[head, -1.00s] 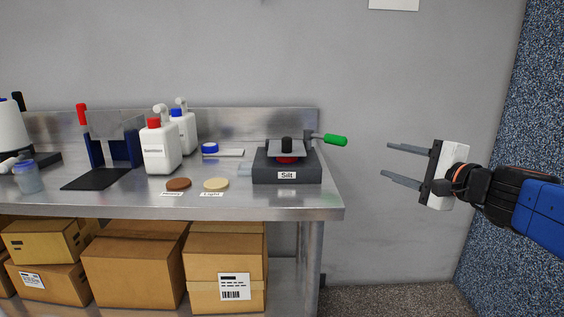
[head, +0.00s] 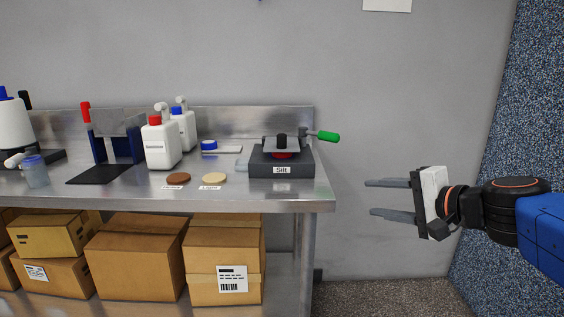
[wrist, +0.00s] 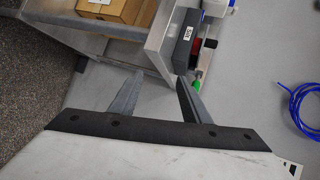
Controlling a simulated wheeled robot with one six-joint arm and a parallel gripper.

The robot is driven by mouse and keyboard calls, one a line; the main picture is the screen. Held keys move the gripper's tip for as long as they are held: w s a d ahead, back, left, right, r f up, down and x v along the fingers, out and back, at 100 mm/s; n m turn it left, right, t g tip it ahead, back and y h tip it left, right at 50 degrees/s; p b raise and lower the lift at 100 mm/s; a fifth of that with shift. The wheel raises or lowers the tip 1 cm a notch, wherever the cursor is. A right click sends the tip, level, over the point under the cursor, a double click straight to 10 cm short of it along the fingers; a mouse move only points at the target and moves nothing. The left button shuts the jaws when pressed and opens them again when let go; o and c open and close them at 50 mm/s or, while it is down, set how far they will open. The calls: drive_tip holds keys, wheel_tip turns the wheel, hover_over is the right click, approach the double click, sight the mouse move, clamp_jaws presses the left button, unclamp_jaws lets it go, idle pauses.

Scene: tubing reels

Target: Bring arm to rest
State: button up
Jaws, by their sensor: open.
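My gripper (head: 390,199) is in the head view at the right, with its two grey fingers spread apart and pointing left. It is open, with nothing between the fingers. It is in the air to the right of the metal bench (head: 318,206), clear of its edge. In the wrist view the gripper's fingers (wrist: 155,83) reach up from the dark mount, apart and empty, with the bench corner beyond them.
Bottles (head: 161,145) and discs (head: 214,179) are further left. Boxes (head: 205,255) sit below. A blue tubing coil (wrist: 306,112) shows in the wrist view. A blue speckled panel (head: 500,130) stands at the right.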

drive_tip(key=s+d+f+n+g+h, duration=0.1)
drive_tip(key=s+f+n+g+h, duration=0.4)
drive_tip(key=s+f+n, duration=0.7)
drive_tip(key=s+d+f+g+h, duration=0.2)
drive_tip(key=s+d+f, duration=0.4)
drive_tip(key=shift+d+f+m, duration=0.15)
drive_tip(key=shift+f+m, duration=0.15)
drive_tip(key=shift+c, duration=0.3)
idle(0.5)
